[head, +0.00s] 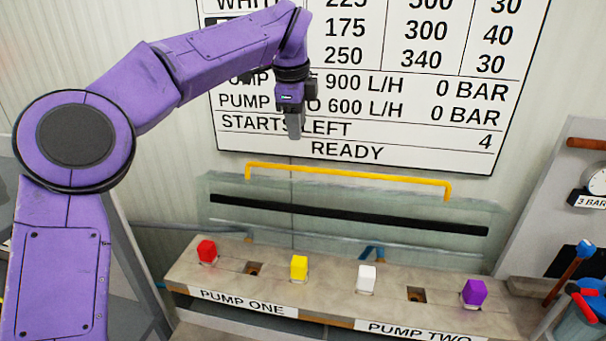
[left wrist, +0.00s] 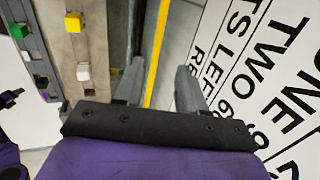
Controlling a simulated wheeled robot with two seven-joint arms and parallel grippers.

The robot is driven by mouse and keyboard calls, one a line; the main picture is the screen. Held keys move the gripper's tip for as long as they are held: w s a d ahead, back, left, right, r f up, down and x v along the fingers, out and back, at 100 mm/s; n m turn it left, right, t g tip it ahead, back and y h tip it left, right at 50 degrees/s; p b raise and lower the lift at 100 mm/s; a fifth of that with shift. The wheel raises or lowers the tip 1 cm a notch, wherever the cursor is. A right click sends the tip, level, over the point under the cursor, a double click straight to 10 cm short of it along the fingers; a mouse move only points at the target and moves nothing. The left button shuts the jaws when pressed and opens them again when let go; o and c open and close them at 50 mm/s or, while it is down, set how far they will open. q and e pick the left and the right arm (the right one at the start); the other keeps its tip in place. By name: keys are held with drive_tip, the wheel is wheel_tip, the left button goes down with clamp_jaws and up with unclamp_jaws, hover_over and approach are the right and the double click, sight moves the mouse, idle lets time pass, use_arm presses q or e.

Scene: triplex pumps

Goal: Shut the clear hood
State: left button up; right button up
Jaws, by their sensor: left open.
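The clear hood (head: 340,194) stands raised behind the bench, a see-through panel with a black strip across it. A yellow handle bar (head: 348,178) runs along its top edge; it also shows in the left wrist view (left wrist: 157,50), passing beyond the fingers. My left gripper (head: 293,133) is open and empty, pointing down. In the head view it appears above the left part of the bar, apart from it. Its two fingers (left wrist: 161,85) show apart in the left wrist view.
The bench (head: 325,291) carries red (head: 207,251), yellow (head: 299,267), white (head: 366,278) and purple (head: 474,291) blocks, with square holes between. A large sign (head: 370,80) hangs on the wall behind my gripper. A gauge (head: 597,182) and a blue container (head: 580,325) stand at right.

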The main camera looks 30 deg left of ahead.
use_arm(q)
wheel_tip(320, 180, down, 2)
hover_over(301, 184)
wheel_tip(301, 184, down, 9)
drive_tip(key=shift+f+p, duration=0.2)
drive_tip(key=shift+p, duration=0.25)
clamp_jaws()
